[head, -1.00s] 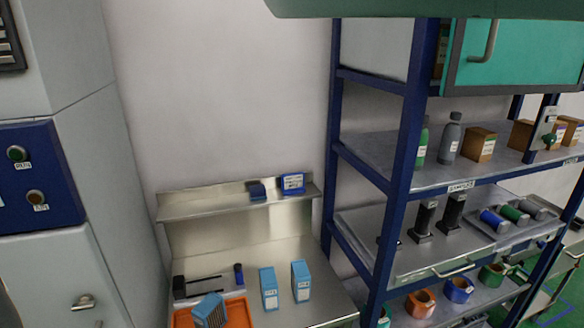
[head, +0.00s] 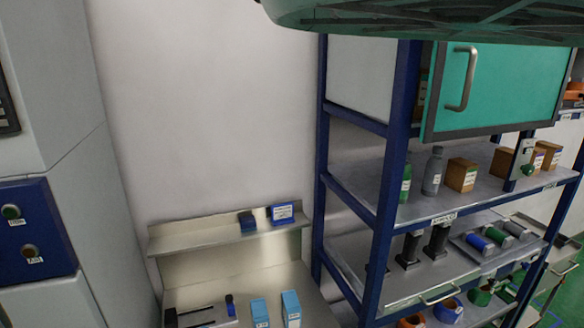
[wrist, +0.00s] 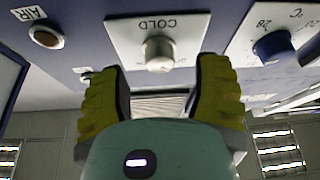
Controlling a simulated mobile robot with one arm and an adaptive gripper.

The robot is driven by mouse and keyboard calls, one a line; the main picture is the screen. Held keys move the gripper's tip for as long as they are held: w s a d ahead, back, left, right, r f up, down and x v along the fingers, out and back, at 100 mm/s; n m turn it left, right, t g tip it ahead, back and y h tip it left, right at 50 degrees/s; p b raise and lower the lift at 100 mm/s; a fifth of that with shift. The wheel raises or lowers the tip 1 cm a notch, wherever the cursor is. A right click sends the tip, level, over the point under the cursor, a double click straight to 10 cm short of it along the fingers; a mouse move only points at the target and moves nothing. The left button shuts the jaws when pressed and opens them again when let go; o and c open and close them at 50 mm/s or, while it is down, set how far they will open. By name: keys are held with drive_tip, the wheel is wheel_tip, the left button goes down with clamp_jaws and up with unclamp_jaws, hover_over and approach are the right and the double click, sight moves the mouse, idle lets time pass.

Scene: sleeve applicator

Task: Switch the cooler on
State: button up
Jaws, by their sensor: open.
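A silver knob (wrist: 159,52) on a white plate (wrist: 190,32) marked "COLD" shows upside down in the wrist view, on a blue-grey panel. My gripper (wrist: 160,75) has two yellow fingers, spread apart and empty. The knob appears just beyond the gap between the fingertips; I cannot tell if they touch the plate. A dark blue knob (wrist: 274,47) with a °C scale sits to the right. A round button (wrist: 46,36) labelled "AIR" sits to the left. My gripper does not show in the head view.
A grey cabinet with a blue button panel (head: 38,228) stands at the left in the head view. A steel bench shelf (head: 228,236) is in the middle. A blue-framed rack (head: 395,150) with bottles, boxes and a teal-doored cabinet (head: 495,85) is at the right.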

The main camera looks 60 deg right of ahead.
drive_tip(key=shift+p+x, duration=0.4)
drive_tip(key=shift+x, duration=0.85)
drive_tip(key=shift+o, duration=0.3)
clamp_jaws()
